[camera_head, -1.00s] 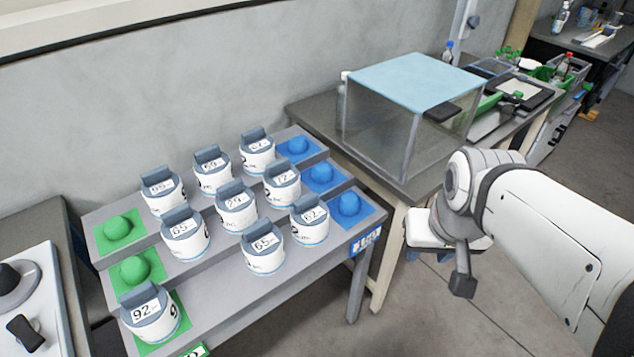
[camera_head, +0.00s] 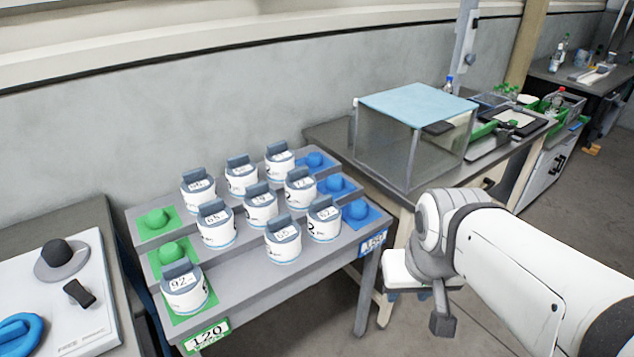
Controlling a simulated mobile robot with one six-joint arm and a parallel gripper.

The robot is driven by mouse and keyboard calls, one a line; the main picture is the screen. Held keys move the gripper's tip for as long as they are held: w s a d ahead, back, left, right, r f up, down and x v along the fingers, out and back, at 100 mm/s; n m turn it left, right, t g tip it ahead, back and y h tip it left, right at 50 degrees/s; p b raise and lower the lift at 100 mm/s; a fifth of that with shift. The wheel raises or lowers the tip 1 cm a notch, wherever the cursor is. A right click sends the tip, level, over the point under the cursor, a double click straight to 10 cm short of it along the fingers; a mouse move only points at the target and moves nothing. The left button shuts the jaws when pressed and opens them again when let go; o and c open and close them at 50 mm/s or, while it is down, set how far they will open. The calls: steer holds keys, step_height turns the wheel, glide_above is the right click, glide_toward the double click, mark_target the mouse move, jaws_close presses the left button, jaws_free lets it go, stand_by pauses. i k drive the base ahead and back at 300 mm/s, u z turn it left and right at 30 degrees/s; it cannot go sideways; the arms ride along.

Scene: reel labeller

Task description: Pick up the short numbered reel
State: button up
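Several white reels with grey top handles and number labels stand on a grey stepped rack (camera_head: 255,290). A reel marked 92 (camera_head: 186,296) stands on a green pad at the front left. Reels that read about 65 (camera_head: 283,248) and 62 (camera_head: 324,226) stand at the front right. More stand on the middle step, such as one reel (camera_head: 217,232), and on the back step, such as another (camera_head: 280,166). I cannot tell which reel is short. My arm is at the right, apart from the reels. Its dark end (camera_head: 442,322) points down; whether the fingers are open is unclear.
A clear box with a blue top (camera_head: 415,103) stands on a bench behind my arm. A left bench holds a white board (camera_head: 75,285). Floor is open at right.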

mark_target(324, 215)
steer(key=z, duration=0.05)
steer(key=i, duration=1)
steer(key=u, duration=0.05)
